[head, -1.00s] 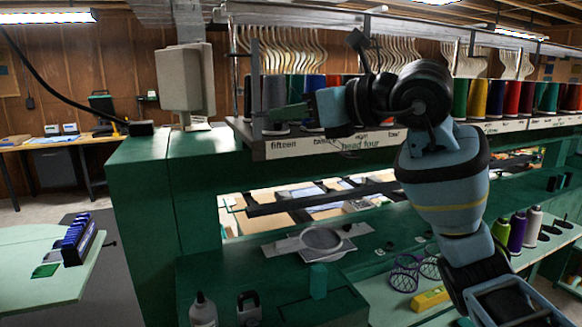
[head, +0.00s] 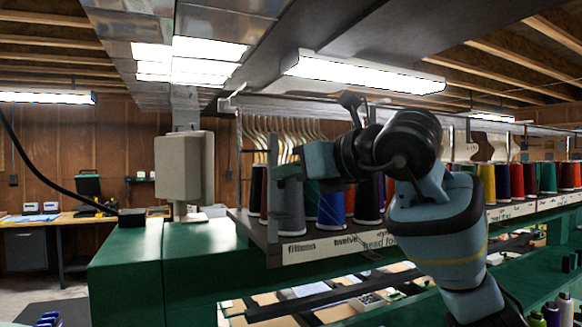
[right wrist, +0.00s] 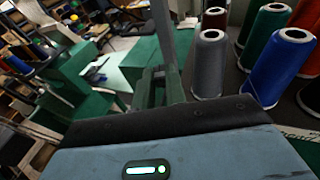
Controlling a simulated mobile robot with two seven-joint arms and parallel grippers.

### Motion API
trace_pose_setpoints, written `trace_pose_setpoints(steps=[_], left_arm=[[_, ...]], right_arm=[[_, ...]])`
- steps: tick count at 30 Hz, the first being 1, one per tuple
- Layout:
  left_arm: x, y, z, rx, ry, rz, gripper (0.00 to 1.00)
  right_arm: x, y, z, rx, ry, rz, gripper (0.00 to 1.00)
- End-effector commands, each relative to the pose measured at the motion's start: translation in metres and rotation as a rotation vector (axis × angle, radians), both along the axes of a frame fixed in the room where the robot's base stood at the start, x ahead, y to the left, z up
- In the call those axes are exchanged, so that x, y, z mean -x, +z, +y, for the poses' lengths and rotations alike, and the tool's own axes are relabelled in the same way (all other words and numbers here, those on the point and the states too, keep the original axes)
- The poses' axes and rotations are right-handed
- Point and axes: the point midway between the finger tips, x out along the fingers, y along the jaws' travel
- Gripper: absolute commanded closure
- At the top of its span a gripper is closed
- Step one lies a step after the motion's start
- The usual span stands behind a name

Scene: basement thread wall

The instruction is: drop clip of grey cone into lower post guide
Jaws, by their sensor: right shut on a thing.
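The grey cone (head: 291,212) stands upright at the left end of the thread shelf. It also shows in the right wrist view (right wrist: 210,62), left of a blue cone. My right gripper (head: 287,172) is in front of the upper part of the grey cone, close to the post. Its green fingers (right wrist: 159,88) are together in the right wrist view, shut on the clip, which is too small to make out. The lower post guide cannot be made out. My left gripper is not in view.
Blue (head: 331,208) and other coloured cones stand in a row to the right along the labelled shelf (head: 305,250). A beige box (head: 184,167) stands on the green cabinet (head: 200,243) at left. Hangers hang from a rail behind.

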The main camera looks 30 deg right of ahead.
Motion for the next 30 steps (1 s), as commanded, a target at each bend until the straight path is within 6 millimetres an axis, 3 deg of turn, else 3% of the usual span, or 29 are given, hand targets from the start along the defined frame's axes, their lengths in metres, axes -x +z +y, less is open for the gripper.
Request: trace_pose_setpoints(steps=[15,30], left_arm=[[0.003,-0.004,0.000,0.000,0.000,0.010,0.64],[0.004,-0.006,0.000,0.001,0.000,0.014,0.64]], right_arm=[[-0.001,-0.044,0.000,0.000,0.000,0.002,1.00],[0.000,-0.052,0.000,0.000,0.000,-0.001,1.00]])
